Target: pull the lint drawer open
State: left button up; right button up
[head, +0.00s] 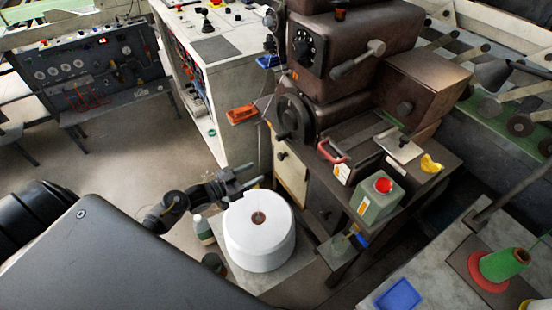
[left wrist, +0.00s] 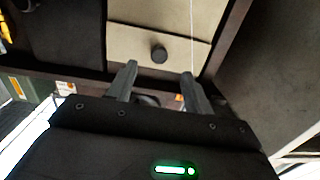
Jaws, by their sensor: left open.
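The lint drawer (left wrist: 135,45) is a beige front with a round dark knob (left wrist: 159,54), in the upper middle of the left wrist view. Its front looks flush with the beige panel (left wrist: 170,12) beside it. In the head view the beige front (head: 291,182) shows at a slant below the brown machine, with its small dark knob (head: 281,155). My left gripper (head: 257,176) is open and empty, left of that front. In the left wrist view its two fingers (left wrist: 159,72) point toward the drawer, one on each side of the knob; contact cannot be told.
A large white roll (head: 258,245) stands on a low platform just below my left gripper, with a bottle (head: 203,229) beside it. The machine's handwheel (head: 292,118) juts out above. Open floor lies to the left.

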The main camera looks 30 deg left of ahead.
aim_at(279, 157)
pick_arm(q)
jog(key=shift+h, duration=0.4)
jog(key=w, duration=0.1)
jog(key=w+d+b, duration=0.1)
jog(key=w, duration=0.1)
jog(key=w+d+r+b, duration=0.1)
jog(key=w, duration=0.1)
jog(key=shift+w+d+r, duration=0.1)
jog(key=shift+w+d, duration=0.05)
jog(key=shift+d, duration=0.05)
jog(key=w+d+b, duration=0.1)
jog(key=w+d, duration=0.1)
jog(key=w, duration=0.1)
jog(key=shift+w+t+b, duration=0.1)
jog(key=shift+t+b, duration=0.2)
jog(key=shift+b, duration=0.05)
jog(key=shift+w+d, duration=0.25)
jog(key=shift+w, duration=0.3)
jog(key=shift+r, duration=0.1)
pick_arm(e)
jog(key=d+f, duration=0.1)
jog(key=w+d+f, duration=0.1)
jog(key=f, duration=0.1)
jog(key=shift+w+d+f, duration=0.1)
jog(key=shift+d+f, duration=0.2)
jog(key=shift+d, duration=0.1)
pick_arm(q)
jog(key=shift+c, duration=0.4)
